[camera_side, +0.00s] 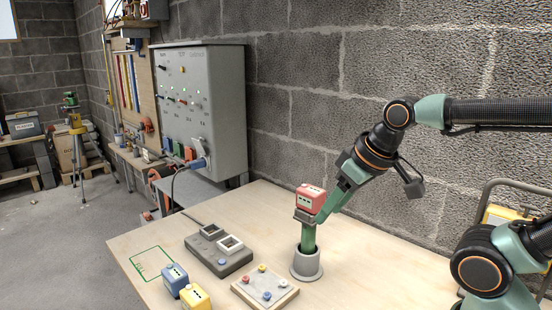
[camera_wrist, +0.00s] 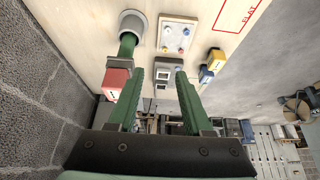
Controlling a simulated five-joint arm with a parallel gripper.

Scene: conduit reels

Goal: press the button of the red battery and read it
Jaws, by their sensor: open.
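The red battery (camera_side: 311,200) sits on top of an upright green handle (camera_side: 308,238) that stands in a grey cup (camera_side: 306,267) on the table. A white strip with dark marks shows on the battery's front. I cannot make out any reading or a button on it. In the wrist view the red battery (camera_wrist: 116,79) lies left of my gripper (camera_wrist: 171,62), outside the gap and partly behind the left finger. My gripper is open and empty. In the side view its green fingers (camera_side: 335,193) are right beside the battery; I cannot tell whether they touch.
A dark charger (camera_side: 219,264) with two bays, a button board (camera_side: 264,287), a blue battery (camera_side: 174,277) and a yellow battery (camera_side: 195,297) stand left of the cup. A green marked rectangle (camera_side: 151,262) is clear. A block wall (camera_side: 430,70) rises behind.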

